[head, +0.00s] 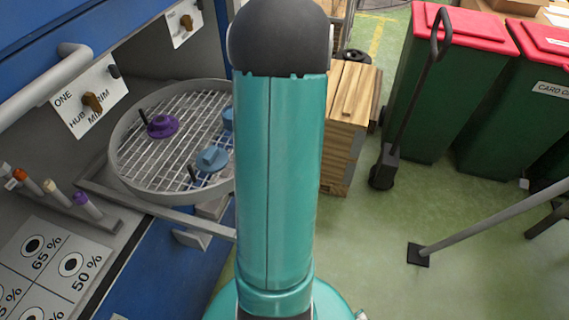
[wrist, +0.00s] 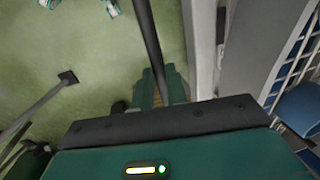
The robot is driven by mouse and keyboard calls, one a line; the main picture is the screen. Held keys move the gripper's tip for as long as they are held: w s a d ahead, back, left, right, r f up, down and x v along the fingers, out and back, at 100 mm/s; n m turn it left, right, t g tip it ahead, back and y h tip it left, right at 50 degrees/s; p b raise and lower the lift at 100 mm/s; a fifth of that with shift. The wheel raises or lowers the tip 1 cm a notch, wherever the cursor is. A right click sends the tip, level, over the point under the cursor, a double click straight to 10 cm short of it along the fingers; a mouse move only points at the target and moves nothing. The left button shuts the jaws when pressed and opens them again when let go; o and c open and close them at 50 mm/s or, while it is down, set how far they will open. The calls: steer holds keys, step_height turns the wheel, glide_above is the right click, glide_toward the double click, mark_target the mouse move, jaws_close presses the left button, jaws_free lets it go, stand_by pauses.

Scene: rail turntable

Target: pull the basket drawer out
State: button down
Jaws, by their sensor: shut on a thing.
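The basket drawer is a round, grey-rimmed wire basket (head: 125,120) on a grey rail frame (head: 150,210), projecting from a blue and grey cabinet at left in the head view. A purple knobbed piece (head: 162,127) and blue knobbed pieces (head: 212,159) lie on its wire grid. My teal arm hides the basket's right side and my gripper in the head view. The wire grid (wrist: 295,50) and a blue piece (wrist: 300,108) show at right.
A grey bar handle (head: 45,85) and a rack of capped tubes (head: 60,195) are at left. A wooden crate (head: 348,120), green bins with red lids (head: 440,95) and a slanted grey leg (head: 490,220) stand at right.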

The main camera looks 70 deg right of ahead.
steer(key=c, duration=1.4)
jaws_free()
step_height(320, 180, up, 14)
steer(key=s, duration=0.2)
steer(key=shift+s+d+f, duration=0.15)
steer(key=shift+s+f, duration=0.05)
steer(key=shift+s, duration=0.15)
